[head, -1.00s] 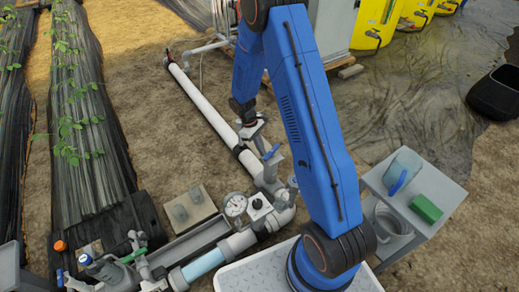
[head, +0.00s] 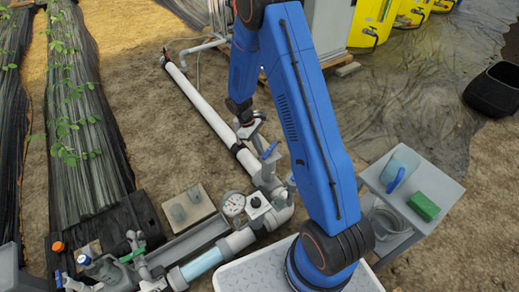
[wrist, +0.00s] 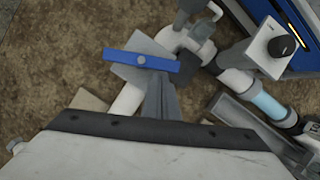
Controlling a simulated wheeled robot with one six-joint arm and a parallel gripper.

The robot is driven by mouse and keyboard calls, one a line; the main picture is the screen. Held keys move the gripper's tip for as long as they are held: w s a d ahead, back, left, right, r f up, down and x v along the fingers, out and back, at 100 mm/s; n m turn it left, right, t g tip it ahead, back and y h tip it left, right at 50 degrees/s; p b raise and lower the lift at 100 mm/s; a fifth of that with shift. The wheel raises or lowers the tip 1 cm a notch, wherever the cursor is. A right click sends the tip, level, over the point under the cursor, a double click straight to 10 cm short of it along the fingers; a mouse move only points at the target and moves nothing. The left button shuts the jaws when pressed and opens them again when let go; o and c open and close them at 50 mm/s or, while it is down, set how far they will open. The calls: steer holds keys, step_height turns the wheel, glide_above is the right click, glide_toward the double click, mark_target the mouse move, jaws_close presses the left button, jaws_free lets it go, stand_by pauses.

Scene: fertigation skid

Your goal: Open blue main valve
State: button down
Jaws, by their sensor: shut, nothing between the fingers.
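The blue main valve's lever (head: 270,150) sits on the grey pipe fitting, where the white pipe meets the gauge section. In the wrist view the blue lever (wrist: 141,61) lies nearly level across the picture on the grey valve body. My gripper (head: 258,138) hangs above the pipe, right beside the lever in the head view. In the wrist view my shut grey fingers (wrist: 160,90) reach up toward the lever from below. They hold nothing. I cannot tell whether they touch it. My arm crosses in front of part of the pipework.
A pressure gauge (head: 233,204) and a white box with a black knob (head: 256,201) stand close to the valve. A long white pipe (head: 205,105) runs up-left. A grey cart (head: 430,182) with a green block (head: 424,206) stands at right. Bare soil lies around.

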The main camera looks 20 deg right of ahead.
mark_target(266, 156)
steer(key=shift+s, duration=0.1)
steer(key=n, duration=0.1)
steer(key=s+n+t, duration=0.1)
steer(key=n, duration=0.1)
steer(key=shift+s+n+h, duration=0.25)
steer(key=shift+n+h, duration=0.05)
steer(key=shift+h, duration=0.1)
steer(key=n, duration=0.1)
steer(key=s+n+t, duration=0.1)
steer(key=n, duration=0.2)
steer(key=shift+s+d+h, duration=0.3)
steer(key=shift+s+h, duration=0.05)
steer(key=shift+h, duration=0.05)
steer(key=shift+s+d+n+t, duration=0.1)
steer(key=shift+n+t, duration=0.2)
steer(key=shift+n, duration=0.1)
steer(key=shift+s+d, duration=0.45)
steer(key=shift+s, duration=0.05)
steer(key=shift+s+d, duration=0.15)
